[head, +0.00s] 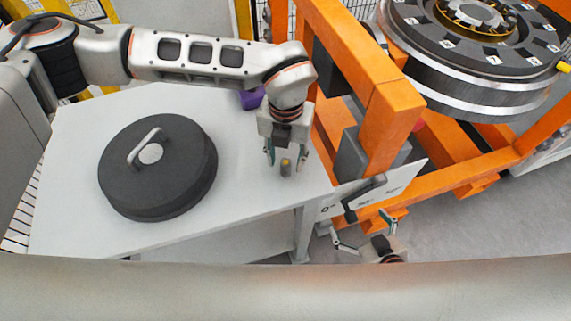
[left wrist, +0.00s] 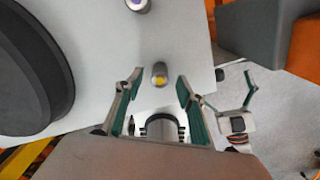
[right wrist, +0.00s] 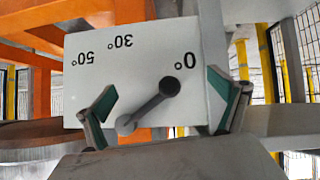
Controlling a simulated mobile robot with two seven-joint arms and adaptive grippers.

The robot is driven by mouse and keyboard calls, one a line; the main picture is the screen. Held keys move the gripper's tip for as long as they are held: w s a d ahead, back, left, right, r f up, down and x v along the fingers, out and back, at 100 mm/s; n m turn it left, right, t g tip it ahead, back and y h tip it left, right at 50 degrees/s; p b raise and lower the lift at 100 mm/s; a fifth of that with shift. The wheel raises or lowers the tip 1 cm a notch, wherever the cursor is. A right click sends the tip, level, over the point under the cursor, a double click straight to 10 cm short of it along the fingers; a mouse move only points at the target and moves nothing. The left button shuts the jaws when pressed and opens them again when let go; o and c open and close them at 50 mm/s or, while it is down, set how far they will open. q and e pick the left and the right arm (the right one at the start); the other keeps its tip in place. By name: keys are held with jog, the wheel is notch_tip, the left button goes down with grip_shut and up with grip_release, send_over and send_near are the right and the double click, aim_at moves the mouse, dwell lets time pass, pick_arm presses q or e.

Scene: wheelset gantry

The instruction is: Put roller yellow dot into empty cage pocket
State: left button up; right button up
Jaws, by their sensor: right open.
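The roller with the yellow dot (head: 286,167) stands upright on the table near its right end. It also shows in the left wrist view (left wrist: 159,74), yellow dot visible. My left gripper (head: 285,155) is open, its fingers on either side of the roller in the left wrist view (left wrist: 158,80); contact cannot be told. The cage (head: 480,25) sits in the round bearing at the top right of the head view; its empty pocket cannot be made out. My right gripper (head: 362,230) is open at the angle plate, its fingers (right wrist: 162,85) to either side of a dark lever (right wrist: 150,105).
A dark round lid with a handle (head: 158,175) lies on the table (head: 75,215). The orange gantry frame (head: 390,115) rises right of the table. The angle plate (right wrist: 110,50) reads 0°, 30°, 50°.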

aim_at(285, 163)
pick_arm(q)
jog(key=shift+f, duration=1.5)
pick_arm(e)
jog(key=shift+w+r, duration=0.1)
jog(key=shift+r, duration=0.25)
pick_arm(q)
jog(key=shift+c, duration=0.3)
pick_arm(e)
jog(key=shift+r, duration=0.1)
pick_arm(q)
grip_shut()
pick_arm(e)
jog(key=shift+a, duration=0.1)
pick_arm(q)
jog(key=shift+r, duration=0.1)
